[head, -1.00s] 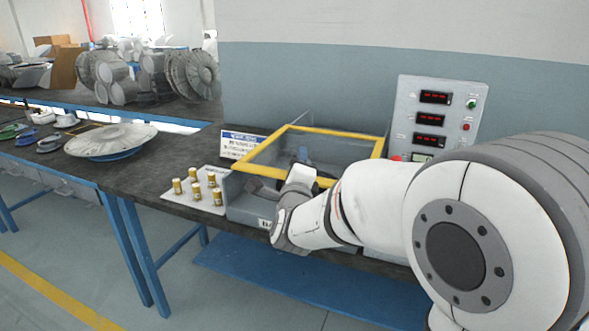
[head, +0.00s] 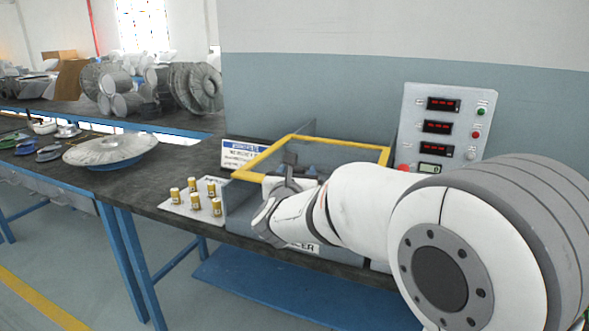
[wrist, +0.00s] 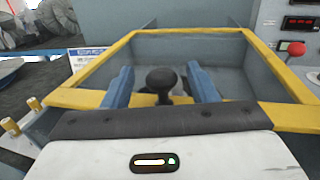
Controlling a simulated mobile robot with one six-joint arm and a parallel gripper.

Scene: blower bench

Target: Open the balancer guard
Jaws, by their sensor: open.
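The balancer guard (head: 262,162) is a yellow-framed cover with a clear middle, lying over the top of the grey balancer box (head: 238,206). In the wrist view its yellow frame (wrist: 278,88) spans most of the picture. A black round knob (wrist: 161,80) stands on its near bar. My gripper (wrist: 160,90) is open, with one blue finger on each side of the knob and a visible gap on both sides. In the head view my gripper (head: 300,172) is over the guard's near edge, and my arm hides the knob and part of the near bar.
A control panel (head: 440,125) with red displays and a red button (wrist: 296,48) stands right of the box. Several brass weights (head: 216,206) stand on a plate at left. A sign (head: 240,154) stands behind them. A disc-shaped part (head: 110,150) lies farther left.

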